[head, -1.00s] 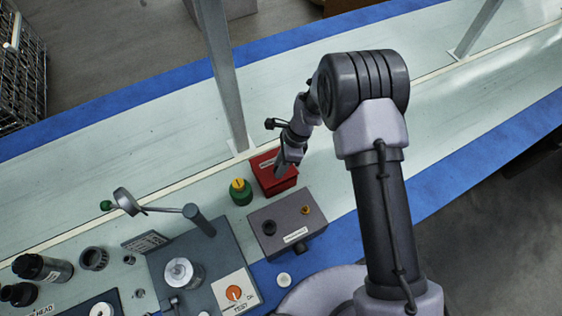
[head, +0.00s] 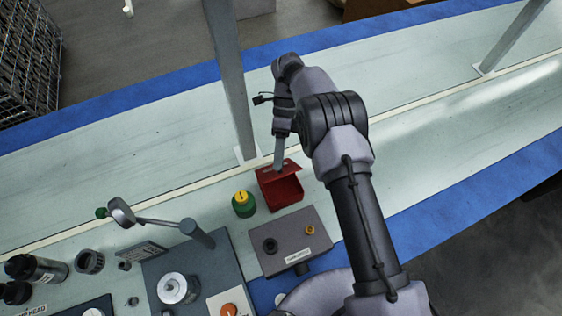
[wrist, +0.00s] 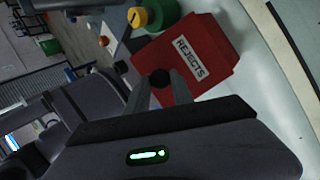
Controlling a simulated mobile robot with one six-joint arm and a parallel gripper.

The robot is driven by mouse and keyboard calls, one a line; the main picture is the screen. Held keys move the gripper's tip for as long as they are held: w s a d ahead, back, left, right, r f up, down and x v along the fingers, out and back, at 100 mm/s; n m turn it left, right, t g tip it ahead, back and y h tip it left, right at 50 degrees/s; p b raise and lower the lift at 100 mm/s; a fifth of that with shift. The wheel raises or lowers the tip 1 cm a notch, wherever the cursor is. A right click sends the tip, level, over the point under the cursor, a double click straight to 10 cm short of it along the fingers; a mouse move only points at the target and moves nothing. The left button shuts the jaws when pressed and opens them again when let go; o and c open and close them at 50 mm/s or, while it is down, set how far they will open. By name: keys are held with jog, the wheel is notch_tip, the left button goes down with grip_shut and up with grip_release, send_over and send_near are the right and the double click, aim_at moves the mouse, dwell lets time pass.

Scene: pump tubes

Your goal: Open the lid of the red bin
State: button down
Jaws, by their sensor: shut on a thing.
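The red bin (head: 285,195) stands on the bench in the head view, and its lid (head: 272,170) is tilted up so that the dark red inside shows. In the wrist view the lid (wrist: 205,65) carries a white label reading REJECTS. A round black knob (wrist: 160,77) sits between the fingertips in the wrist view. My gripper (head: 278,163) is at the raised lid and shut on this knob. The arm hides part of the lid in the head view.
A green and yellow round part (head: 243,204) stands just left of the bin. A grey box with knobs (head: 290,240) is close in front. A metal post (head: 230,80) rises behind. The belt to the right is clear.

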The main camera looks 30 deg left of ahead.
jog(key=shift+a, duration=0.1)
dwell(0.4)
jog(key=c, duration=1.1)
grip_release()
jog(key=shift+r, duration=0.45)
jog(key=s+d+r+p, duration=0.4)
jog(key=s+d+p, duration=0.1)
jog(key=s+d, duration=0.6)
jog(key=shift+s+p, duration=0.15)
jog(key=shift+p, duration=0.25)
jog(key=shift+r, duration=0.1)
